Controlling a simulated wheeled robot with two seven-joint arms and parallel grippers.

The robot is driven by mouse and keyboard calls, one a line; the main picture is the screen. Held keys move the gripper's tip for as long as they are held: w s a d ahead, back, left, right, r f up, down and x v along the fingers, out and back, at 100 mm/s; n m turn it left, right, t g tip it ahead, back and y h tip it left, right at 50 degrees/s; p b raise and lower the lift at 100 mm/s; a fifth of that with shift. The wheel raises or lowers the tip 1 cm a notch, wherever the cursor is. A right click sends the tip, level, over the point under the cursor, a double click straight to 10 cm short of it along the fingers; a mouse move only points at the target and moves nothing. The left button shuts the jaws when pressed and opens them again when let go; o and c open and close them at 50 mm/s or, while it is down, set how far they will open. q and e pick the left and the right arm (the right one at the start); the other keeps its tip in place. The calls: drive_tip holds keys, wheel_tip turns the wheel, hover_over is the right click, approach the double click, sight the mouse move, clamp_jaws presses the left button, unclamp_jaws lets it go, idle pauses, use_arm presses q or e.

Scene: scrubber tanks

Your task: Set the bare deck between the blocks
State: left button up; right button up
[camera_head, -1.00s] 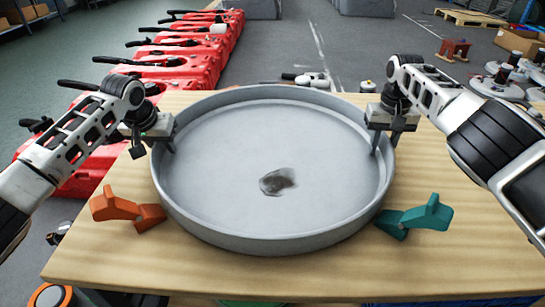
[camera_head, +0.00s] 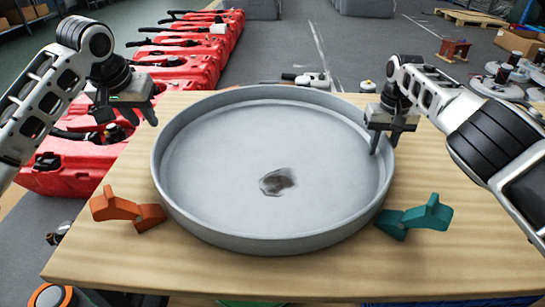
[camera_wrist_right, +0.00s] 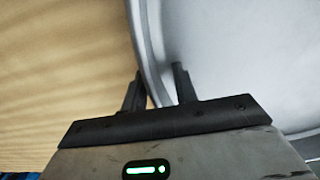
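The bare deck (camera_head: 225,200) is a wide, shallow, round grey pan with a raised rim and a dark smudge inside. It lies flat on the wooden table, between the orange block (camera_head: 125,210) at its left front and the teal block (camera_head: 418,216) at its right front. My left gripper (camera_head: 128,110) is open and empty, raised off the deck's left side. My right gripper (camera_head: 385,141) is at the deck's right rim. In the right wrist view its fingers (camera_wrist_right: 158,90) stand apart on either side of the rim (camera_wrist_right: 151,55), with a gap showing.
The wooden table (camera_head: 140,262) has bare surface in front of the deck and at both sides. Red tanks (camera_head: 190,75) stand in a row on the floor behind left. White tools (camera_head: 308,79) lie beyond the table's back edge. Grey round parts (camera_head: 497,82) lie at right.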

wheel_tip(320, 180, up, 12)
idle(0.5)
idle(0.3)
